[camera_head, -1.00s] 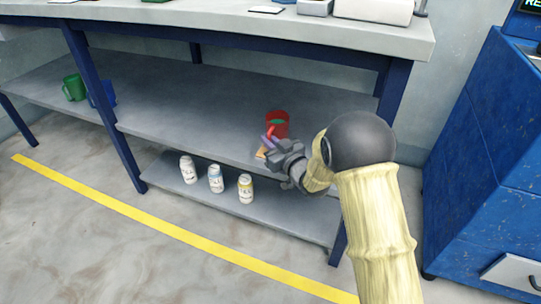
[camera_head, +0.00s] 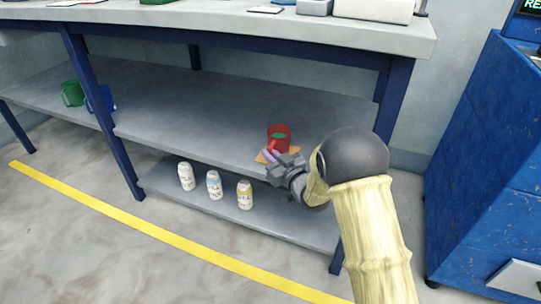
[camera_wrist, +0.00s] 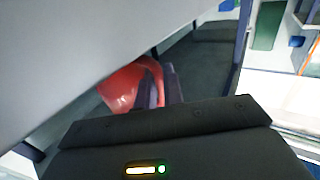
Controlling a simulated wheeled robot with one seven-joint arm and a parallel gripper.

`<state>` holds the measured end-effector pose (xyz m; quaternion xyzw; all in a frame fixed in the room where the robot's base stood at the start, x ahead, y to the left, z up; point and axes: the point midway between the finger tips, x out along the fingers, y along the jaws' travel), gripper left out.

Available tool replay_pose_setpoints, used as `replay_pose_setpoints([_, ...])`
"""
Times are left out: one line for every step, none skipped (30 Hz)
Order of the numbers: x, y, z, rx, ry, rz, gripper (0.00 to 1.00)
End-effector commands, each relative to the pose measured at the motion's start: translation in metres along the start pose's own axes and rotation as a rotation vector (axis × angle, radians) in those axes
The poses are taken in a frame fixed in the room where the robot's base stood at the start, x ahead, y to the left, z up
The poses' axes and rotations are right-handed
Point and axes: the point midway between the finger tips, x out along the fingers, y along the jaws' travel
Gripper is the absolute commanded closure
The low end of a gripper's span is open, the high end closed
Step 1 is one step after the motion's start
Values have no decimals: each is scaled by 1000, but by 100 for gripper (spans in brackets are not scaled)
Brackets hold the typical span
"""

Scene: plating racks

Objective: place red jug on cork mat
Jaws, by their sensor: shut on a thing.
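The red jug (camera_head: 279,134) stands upright at the cork mat (camera_head: 264,157) on the middle shelf in the head view. Only part of the mat shows around the jug and my gripper. I cannot tell whether the jug's base touches the mat. My gripper (camera_head: 273,154) is shut on the jug's near side, where the handle is. The jug (camera_wrist: 133,84) also shows in the wrist view, with the purple-grey fingers (camera_wrist: 162,87) against its side. The jug's lower part is partly hidden by the gripper.
The worktop (camera_head: 230,25) overhangs the middle shelf (camera_head: 190,125). A green mug (camera_head: 72,93) and a blue mug (camera_head: 106,97) stand at the left. Several bottles (camera_head: 214,184) stand on the lower shelf. A blue table leg (camera_head: 394,95) is at the right. The shelf's middle is clear.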

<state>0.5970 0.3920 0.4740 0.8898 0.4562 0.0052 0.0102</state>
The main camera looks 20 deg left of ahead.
Motion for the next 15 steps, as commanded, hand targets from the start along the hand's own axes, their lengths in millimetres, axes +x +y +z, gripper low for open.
replay_pose_setpoints([0,0,1,0,0,0,87])
replay_pose_setpoints([0,0,1,0,0,0,81])
replay_pose_setpoints([0,0,1,0,0,0,73])
replay_pose_setpoints([0,0,1,0,0,1,69])
replay_pose_setpoints([0,1,1,0,0,1,69])
replay_pose_setpoints([0,1,1,0,0,1,69])
replay_pose_setpoints([0,1,1,0,0,1,69])
replay_pose_setpoints([0,1,1,0,0,1,69])
replay_pose_setpoints([0,1,1,0,0,2,69])
replay_pose_setpoints([0,1,1,0,0,2,69])
replay_pose_setpoints([0,1,1,0,0,2,69])
replay_pose_setpoints([0,1,0,0,0,2,69])
replay_pose_setpoints([0,1,0,0,0,2,69])
replay_pose_setpoints([0,1,-1,0,0,2,69])
replay_pose_setpoints([0,1,-4,0,0,2,69])
